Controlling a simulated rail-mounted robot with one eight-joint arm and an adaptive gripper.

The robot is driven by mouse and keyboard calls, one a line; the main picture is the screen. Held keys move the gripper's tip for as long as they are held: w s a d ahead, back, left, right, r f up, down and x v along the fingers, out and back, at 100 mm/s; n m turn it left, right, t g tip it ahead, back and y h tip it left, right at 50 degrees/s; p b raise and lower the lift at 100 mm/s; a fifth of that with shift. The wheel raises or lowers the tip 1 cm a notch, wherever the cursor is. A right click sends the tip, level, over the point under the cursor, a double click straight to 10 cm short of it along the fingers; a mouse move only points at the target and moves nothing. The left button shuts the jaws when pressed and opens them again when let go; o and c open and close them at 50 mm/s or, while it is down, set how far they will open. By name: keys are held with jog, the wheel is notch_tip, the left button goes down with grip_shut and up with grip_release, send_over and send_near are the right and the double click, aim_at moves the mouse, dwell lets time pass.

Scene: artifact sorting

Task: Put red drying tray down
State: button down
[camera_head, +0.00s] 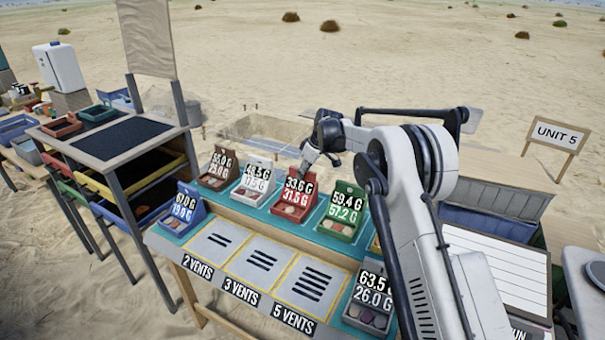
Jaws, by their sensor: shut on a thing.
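The fingertips are small here and partly merge with the panel. The tray looks upright, in line with its neighbours; I cannot tell whether its base touches the table.
A white tray (249,195) stands left of the red one, a green tray (338,230) right of it. Brown (211,182), blue (178,222) and black (366,319) trays are also on the table. The 2, 3 and 5 vents mats (262,262) in front are empty.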

jog(key=c, duration=1.7)
grip_release()
jog(key=s+d+r+m, duration=0.1)
jog(key=s+d+r, duration=0.3)
jog(key=r, duration=0.4)
jog(key=s+d+r+m+t, duration=0.1)
jog(key=s+d+r, duration=0.3)
jog(key=r, duration=0.3)
jog(key=s+d+r+m, duration=0.1)
jog(key=s+d+r, duration=0.25)
jog(key=r, duration=0.45)
jog(key=s+d+r+m+t+h, duration=0.1)
jog(key=s+d+r+m, duration=0.15)
jog(key=s, duration=0.55)
jog(key=s+d+r+m+t+h, duration=0.1)
jog(key=s+d+r+m, duration=0.2)
jog(key=s, duration=0.5)
jog(key=s+d+f+m, duration=0.1)
jog(key=s+d+f, duration=0.2)
jog(key=s, duration=0.6)
jog(key=s+d+f+m+t+h, duration=0.1)
jog(key=s+d+f+m, duration=0.1)
jog(key=s, duration=0.8)
jog(key=s+d+f+m+t+h, duration=0.1)
jog(key=s+d+f, duration=0.3)
jog(key=s, duration=0.5)
jog(key=shift+s+d+f+m, duration=0.25)
jog(key=shift+d+f+m, duration=0.1)
jog(key=shift+f, duration=0.25)
